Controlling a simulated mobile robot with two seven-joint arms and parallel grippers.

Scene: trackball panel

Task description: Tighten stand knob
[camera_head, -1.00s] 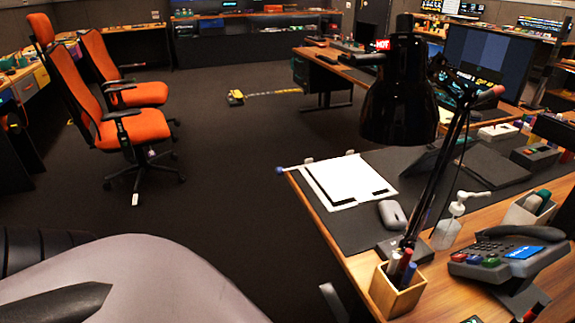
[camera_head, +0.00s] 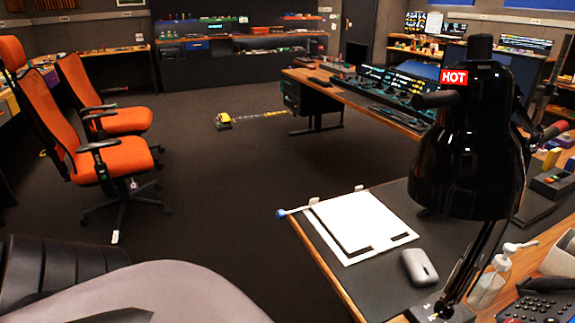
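I cannot make out a knob that is clearly the stand knob. A black desk lamp (camera_head: 468,160) with a red HOT label stands at the right, and a reddish rounded end (camera_head: 558,129) shows beside its arm. A thin rod with a blue tip (camera_head: 282,214) sticks out past the left edge of the near desk, by a white sheet (camera_head: 358,222). Neither of my grippers is in view.
The near desk (camera_head: 350,285) also holds a grey mouse (camera_head: 420,267), a pump bottle (camera_head: 490,285) and a phone (camera_head: 545,308). Orange chairs (camera_head: 105,165) stand at the left. A yellow floor item (camera_head: 223,121) lies farther off. Dark floor between is open.

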